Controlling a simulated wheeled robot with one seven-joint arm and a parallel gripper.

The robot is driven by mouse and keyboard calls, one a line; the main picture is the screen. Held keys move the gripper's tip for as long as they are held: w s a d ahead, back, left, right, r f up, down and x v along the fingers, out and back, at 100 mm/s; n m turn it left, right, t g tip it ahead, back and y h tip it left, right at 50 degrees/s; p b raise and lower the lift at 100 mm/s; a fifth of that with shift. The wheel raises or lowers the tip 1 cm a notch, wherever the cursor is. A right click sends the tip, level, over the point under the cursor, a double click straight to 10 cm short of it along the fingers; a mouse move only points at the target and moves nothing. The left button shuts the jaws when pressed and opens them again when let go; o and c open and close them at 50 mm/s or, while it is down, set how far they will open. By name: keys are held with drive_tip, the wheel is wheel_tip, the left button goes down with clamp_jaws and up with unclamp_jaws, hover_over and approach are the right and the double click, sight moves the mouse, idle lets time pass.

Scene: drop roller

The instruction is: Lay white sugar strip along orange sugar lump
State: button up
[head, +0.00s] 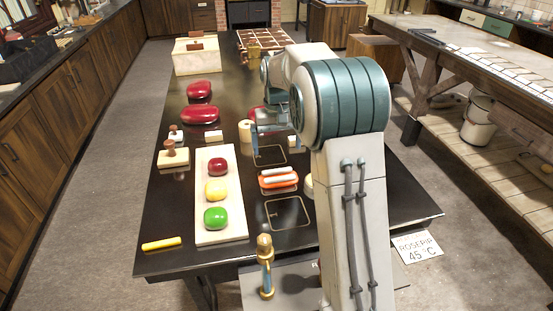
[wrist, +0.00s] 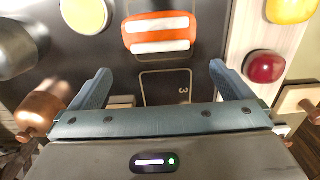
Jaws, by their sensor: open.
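The orange sugar lump (head: 264,182) lies on the dark table, near the middle. Two white sugar strips (head: 276,171) lie side by side along its top. In the wrist view the orange lump (wrist: 160,35) is at the top centre, with one white strip (wrist: 160,24) along its far part and another (wrist: 160,47) along its near part. Both look roughly parallel to the lump's length. My gripper (head: 275,144) is open above the table, behind the lump in the head view. In the wrist view its spread fingers (wrist: 160,74) have nothing between them and are apart from the lump.
A pale board (head: 222,233) at left holds red, yellow and green lumps. Outlined squares (head: 290,214) mark the table beside the orange lump. Large red lumps (head: 200,115), wooden-handled stamps (head: 173,157) and a yellow stick (head: 161,244) lie further left. A brass-topped post (head: 265,265) stands at the front.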

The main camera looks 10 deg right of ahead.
drive_tip(key=s+r+t, duration=0.1)
drive_tip(key=s+r, duration=0.3)
drive_tip(key=s, duration=0.4)
drive_tip(key=s+r+t, duration=0.1)
drive_tip(key=s+r, duration=0.2)
drive_tip(key=s, duration=0.4)
drive_tip(key=s+f, duration=0.2)
drive_tip(key=s, duration=0.6)
drive_tip(key=s+f+t, duration=0.1)
drive_tip(key=s+f, duration=0.2)
drive_tip(key=s, duration=0.5)
drive_tip(key=shift+s+a, duration=0.15)
drive_tip(key=shift+a, duration=0.05)
